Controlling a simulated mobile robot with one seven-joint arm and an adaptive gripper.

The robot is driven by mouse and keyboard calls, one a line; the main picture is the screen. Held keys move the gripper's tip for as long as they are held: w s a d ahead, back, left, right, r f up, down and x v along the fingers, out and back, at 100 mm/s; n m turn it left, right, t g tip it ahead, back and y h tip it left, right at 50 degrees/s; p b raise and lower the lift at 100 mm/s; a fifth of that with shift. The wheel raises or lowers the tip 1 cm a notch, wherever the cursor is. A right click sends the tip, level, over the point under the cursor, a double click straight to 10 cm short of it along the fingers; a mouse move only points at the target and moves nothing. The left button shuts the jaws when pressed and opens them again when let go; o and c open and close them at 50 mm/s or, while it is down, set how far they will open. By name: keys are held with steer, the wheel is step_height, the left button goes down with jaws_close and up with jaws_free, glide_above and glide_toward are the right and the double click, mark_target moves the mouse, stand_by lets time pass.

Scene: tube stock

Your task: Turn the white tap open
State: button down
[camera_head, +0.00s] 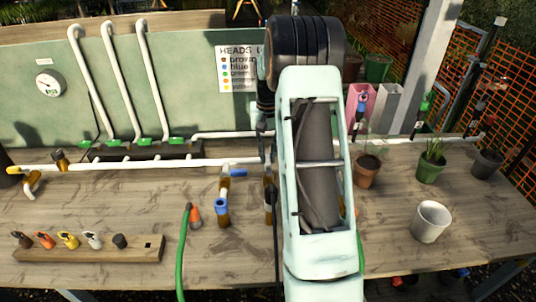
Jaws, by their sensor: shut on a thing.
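My gripper (264,128) shows only in part, dark and pointing down at the left side of my pale green arm, over the white pipe. It is shut at the pipe, on what seems to be the white tap. The tap itself is hidden by my gripper and arm, so I cannot tell how far its handle is turned. The white pipe (160,163) runs along the bench to this spot. A brass fitting (268,205) hangs below, partly behind my arm.
A green hose (184,245) lies nearby. A wooden rack (60,254) holds several coloured hose heads at the front left. Pots, including a white pot (431,222), stand to the right. A sign (236,70) is behind.

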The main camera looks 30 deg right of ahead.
mark_target(267, 157)
steer(key=shift+w, duration=0.1)
steer(key=c, duration=1.9)
jaws_free()
steer(key=shift+c, duration=0.2)
step_height(267, 157, up, 12)
